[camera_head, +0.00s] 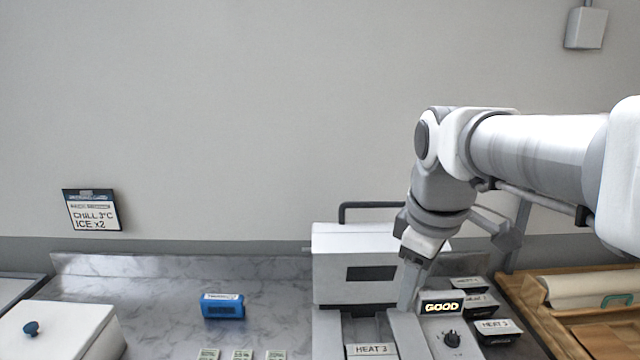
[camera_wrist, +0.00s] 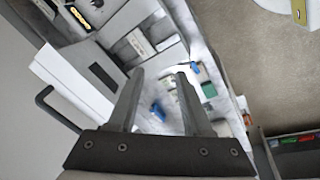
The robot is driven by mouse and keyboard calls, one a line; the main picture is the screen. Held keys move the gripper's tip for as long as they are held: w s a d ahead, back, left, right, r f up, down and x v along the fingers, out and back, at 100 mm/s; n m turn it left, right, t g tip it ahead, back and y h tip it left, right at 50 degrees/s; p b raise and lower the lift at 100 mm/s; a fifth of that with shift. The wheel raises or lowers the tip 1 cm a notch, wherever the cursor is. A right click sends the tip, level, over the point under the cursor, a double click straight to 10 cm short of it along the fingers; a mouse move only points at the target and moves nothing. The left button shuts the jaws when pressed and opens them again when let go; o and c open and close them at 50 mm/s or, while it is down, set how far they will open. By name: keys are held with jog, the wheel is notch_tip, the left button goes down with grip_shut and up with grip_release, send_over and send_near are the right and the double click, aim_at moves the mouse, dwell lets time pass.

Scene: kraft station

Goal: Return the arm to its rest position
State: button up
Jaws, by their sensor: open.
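My arm reaches in from the right in the head view. My gripper (camera_wrist: 157,75) points down past the front of a white box-shaped machine (camera_head: 355,247) with a dark handle. In the wrist view its two fingers are apart with nothing between them. In the head view my wrist hides part of the machine's right side, and the fingertips are hard to make out there. The machine also shows at the left of the wrist view (camera_wrist: 75,85).
A lit "GOOD" display (camera_head: 441,307) and a dark knob (camera_head: 452,339) sit close below my gripper. Labelled dark blocks (camera_head: 497,326) lie to the right. A blue pack (camera_head: 222,305) lies on the marble counter (camera_head: 160,285). A white lidded box (camera_head: 60,335) stands far left.

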jog(key=s+f+m+t+b, duration=0.2)
jog(key=s+f+m+b, duration=0.1)
jog(key=s+f+m, duration=0.6)
jog(key=shift+s+f+m+t, duration=0.2)
jog(key=shift+s+m+t, duration=0.3)
jog(key=shift+s, duration=0.8)
